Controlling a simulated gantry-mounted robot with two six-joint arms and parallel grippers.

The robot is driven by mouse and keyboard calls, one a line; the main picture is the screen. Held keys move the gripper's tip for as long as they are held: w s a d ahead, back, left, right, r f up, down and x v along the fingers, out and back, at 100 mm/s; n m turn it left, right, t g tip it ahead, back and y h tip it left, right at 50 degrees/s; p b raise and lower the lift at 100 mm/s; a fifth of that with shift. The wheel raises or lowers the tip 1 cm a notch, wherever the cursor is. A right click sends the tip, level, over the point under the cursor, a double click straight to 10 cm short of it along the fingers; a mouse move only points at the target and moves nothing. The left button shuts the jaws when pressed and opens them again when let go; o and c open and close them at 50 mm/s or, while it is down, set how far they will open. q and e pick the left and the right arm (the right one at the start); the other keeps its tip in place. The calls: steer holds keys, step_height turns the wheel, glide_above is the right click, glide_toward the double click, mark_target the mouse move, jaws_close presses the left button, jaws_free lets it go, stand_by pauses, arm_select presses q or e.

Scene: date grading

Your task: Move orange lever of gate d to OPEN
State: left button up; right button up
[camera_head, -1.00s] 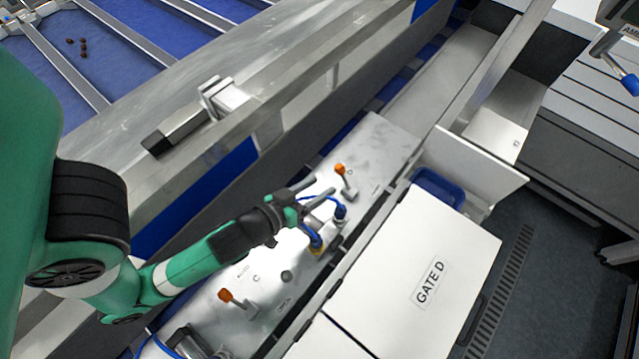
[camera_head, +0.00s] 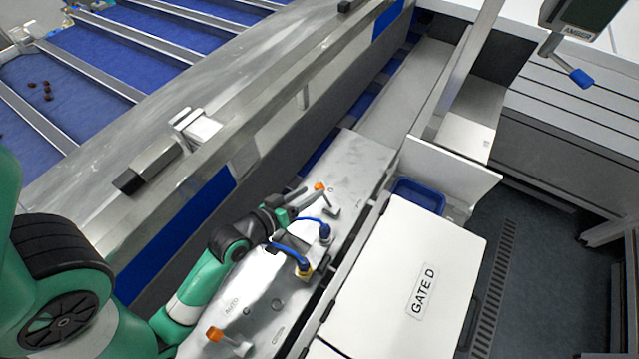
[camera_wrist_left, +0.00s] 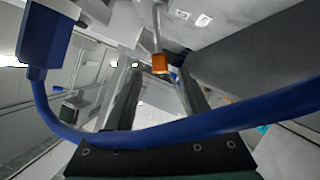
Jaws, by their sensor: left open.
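The orange knob (camera_head: 319,187) of the lever near gate D is on the far part of the pale metal panel (camera_head: 350,170). Its metal stem (camera_head: 333,206) runs down to the panel. My left gripper (camera_head: 309,193) is open with its fingertips at this knob. In the left wrist view the orange knob (camera_wrist_left: 161,65) shows between the tips of the two open fingers (camera_wrist_left: 160,80), with a gap on each side. I cannot read the lever's position marks. My right gripper is not in view.
Blue cables with plugs (camera_head: 325,232) rise from the panel close to my gripper; a blue cable (camera_wrist_left: 180,137) crosses the wrist view. A second orange lever (camera_head: 214,334) is nearer, by the AUTO label. The white GATE D cover (camera_head: 400,270) lies to the right.

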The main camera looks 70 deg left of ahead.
mark_target(316, 189)
arm_select(q)
steer(key=x, duration=0.5)
jaws_close()
stand_by(1.4)
